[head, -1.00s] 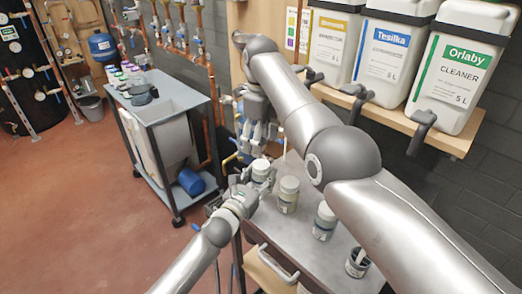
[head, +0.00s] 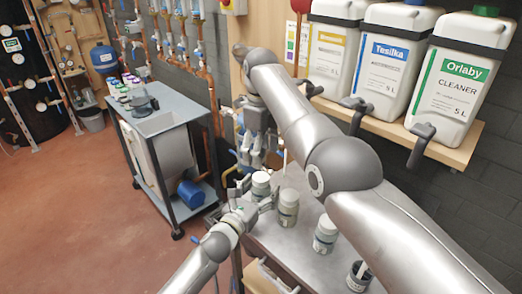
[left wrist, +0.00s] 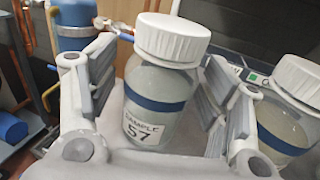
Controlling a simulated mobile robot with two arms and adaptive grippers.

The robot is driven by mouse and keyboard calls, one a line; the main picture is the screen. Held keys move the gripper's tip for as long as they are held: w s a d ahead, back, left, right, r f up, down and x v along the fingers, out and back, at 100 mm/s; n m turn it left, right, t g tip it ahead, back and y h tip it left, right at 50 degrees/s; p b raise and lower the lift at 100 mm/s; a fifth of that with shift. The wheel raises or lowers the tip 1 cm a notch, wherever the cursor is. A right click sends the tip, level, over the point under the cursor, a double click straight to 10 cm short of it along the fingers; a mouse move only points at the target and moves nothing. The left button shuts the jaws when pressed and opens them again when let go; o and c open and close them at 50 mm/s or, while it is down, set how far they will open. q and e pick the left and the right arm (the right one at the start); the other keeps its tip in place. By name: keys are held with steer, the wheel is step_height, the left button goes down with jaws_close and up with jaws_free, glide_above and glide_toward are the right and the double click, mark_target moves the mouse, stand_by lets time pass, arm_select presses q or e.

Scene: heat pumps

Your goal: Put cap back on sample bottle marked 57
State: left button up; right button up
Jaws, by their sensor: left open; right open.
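The sample bottle marked 57 (left wrist: 158,95) stands upright in the left wrist view, with grey contents and a blue band. A white ribbed cap (left wrist: 172,38) sits on its neck. My left gripper (left wrist: 150,100) is open, its fingers on either side of the bottle with visible gaps. In the head view, the bottle (head: 260,189) appears to be the one at the far end of the row, with my left gripper (head: 251,207) at its near left. My right gripper (head: 252,158) is open and apparently empty, above and behind the bottle, partly hidden by its own arm.
A second capped bottle (head: 288,208) stands close to the right, then a third (head: 325,234). An open dark container (head: 360,275) is nearest on the grey table (head: 285,240). A shelf (head: 455,150) with large canisters overhangs at right. A cart (head: 165,115) stands left.

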arm_select(q)
steer(key=v, duration=1.1)
steer(key=shift+s+a, duration=0.2)
steer(key=shift+s, duration=0.15)
steer(key=shift+f, duration=0.15)
